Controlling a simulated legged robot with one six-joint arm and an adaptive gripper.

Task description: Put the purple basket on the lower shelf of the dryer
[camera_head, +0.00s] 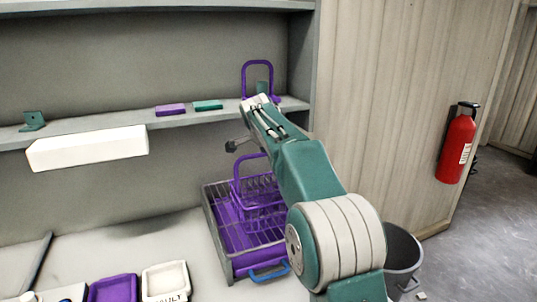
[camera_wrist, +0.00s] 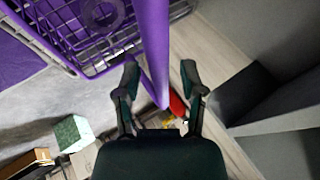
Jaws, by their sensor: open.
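A purple basket (camera_head: 262,212) with a tall handle (camera_head: 236,178) stands in a wire-sided rack (camera_head: 222,240) over a purple floor. A second purple handle (camera_head: 257,64) rises above the wall shelf at the arm's far end; what is below it is mostly hidden. In the wrist view, my gripper (camera_wrist: 160,72) is open, with a purple handle bar between or just before its fingers; contact is unclear. A purple mesh basket (camera_wrist: 88,28) fills the upper left there. In the head view my arm largely hides the gripper. I cannot tell which shelf belongs to the dryer.
The wall shelf (camera_head: 70,133) holds a purple block (camera_head: 170,110) and a teal block (camera_head: 208,105). A white box (camera_head: 88,149) sits below its edge. Trays (camera_head: 166,280) lie at the counter's front. A grey bin (camera_head: 402,255) and red extinguisher (camera_head: 457,146) are at right.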

